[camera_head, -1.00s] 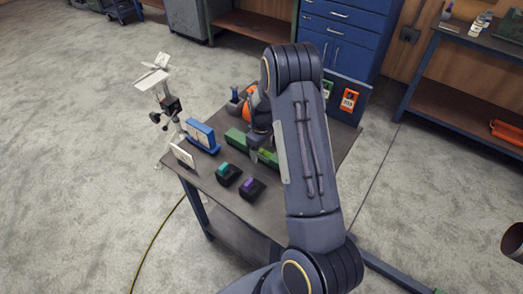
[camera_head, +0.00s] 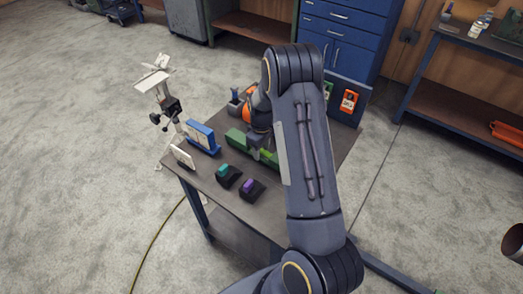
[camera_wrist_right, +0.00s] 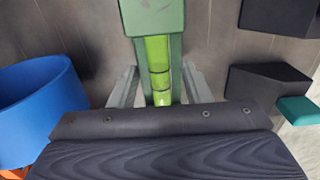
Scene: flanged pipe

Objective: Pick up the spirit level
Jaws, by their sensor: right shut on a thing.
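The spirit level (camera_head: 268,156) is a long green bar on the workbench, partly hidden behind my right arm in the head view. In the right wrist view the green level (camera_wrist_right: 158,14), with its yellow-green vial, runs between my fingers. My right gripper (camera_wrist_right: 160,90) is shut on the level around its middle. In the head view, the right gripper (camera_head: 253,141) comes down on the level from above. I cannot tell any gap between level and bench top. My left gripper is not in view.
On the bench (camera_head: 215,178) are two black blocks, one with a teal top (camera_head: 223,170) and one with a purple top (camera_head: 248,185). A blue-and-white item (camera_head: 203,138) and a white card (camera_head: 183,157) stand left. An orange object (camera_head: 247,112) sits behind.

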